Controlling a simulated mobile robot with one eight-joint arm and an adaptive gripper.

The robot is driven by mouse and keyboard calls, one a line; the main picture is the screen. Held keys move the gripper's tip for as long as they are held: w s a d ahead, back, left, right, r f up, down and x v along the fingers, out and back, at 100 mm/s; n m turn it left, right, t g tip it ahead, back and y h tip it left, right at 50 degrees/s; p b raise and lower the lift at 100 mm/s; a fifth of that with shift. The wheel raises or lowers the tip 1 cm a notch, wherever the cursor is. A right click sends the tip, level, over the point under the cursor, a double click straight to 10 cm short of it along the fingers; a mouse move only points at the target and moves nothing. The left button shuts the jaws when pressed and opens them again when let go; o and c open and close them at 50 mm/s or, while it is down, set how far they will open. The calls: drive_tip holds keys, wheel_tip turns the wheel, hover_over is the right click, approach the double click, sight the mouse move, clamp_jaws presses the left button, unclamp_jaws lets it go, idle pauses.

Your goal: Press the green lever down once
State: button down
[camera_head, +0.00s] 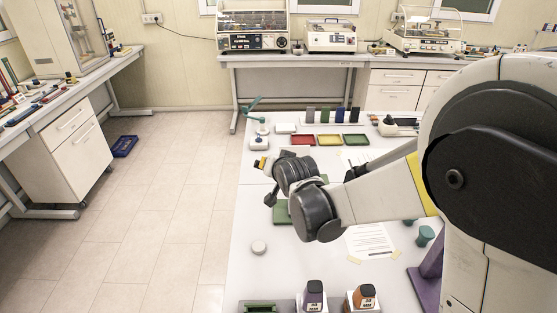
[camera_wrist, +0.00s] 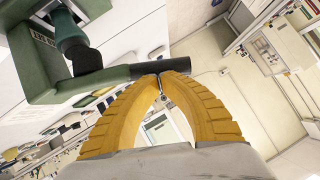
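In the wrist view a green device (camera_wrist: 50,60) fills the upper left. A green bar (camera_wrist: 100,80) runs from it and ends in a dark, rounded handle (camera_wrist: 178,65); this looks like the lever. My gripper (camera_wrist: 160,76) has yellow fingers whose tips meet just below the handle in the picture. I cannot tell whether they touch it. In the head view my gripper (camera_head: 259,163) is above the white table, and a green piece (camera_head: 282,212) shows beneath my wrist. My arm hides most of that device.
Red, yellow and green trays (camera_head: 328,140) lie farther back on the table (camera_head: 250,200). A teal-armed device (camera_head: 254,108) stands at the back left.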

drive_tip(key=shift+n+h, duration=0.3)
drive_tip(key=shift+h, duration=0.1)
drive_tip(key=f+b, duration=0.1)
drive_tip(key=a+f+b, duration=0.1)
drive_tip(key=f, duration=0.1)
drive_tip(key=f+b, duration=0.1)
drive_tip(key=f, duration=0.1)
drive_tip(key=shift+s+a+f, duration=0.15)
drive_tip(key=shift+s+a, duration=0.05)
drive_tip(key=shift+a, duration=0.15)
idle(0.8)
